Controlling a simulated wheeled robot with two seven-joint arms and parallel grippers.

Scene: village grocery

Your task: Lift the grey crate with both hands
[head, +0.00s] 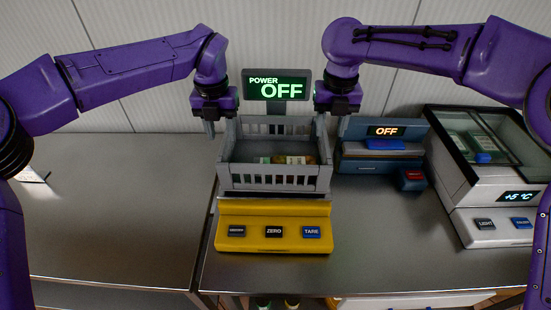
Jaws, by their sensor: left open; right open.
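The grey crate (276,178) sits upright on a yellow scale (273,220) in the middle of the counter. It has slatted walls and holds several small colourful packets (287,159). My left gripper (210,128) points down by the crate's upper left side, and its fingers are partly seen. My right gripper (329,112) points down by the crate's upper right side, its fingers mostly hidden. Both are open. Whether either touches the crate I cannot tell.
A display reading "POWER OFF" (276,86) stands behind the crate. A blue-grey device (381,149) reading "OFF" is to its right. A glass-topped cooler (487,183) stands further right. The left counter (110,220) is mostly clear, with a small white card (33,174).

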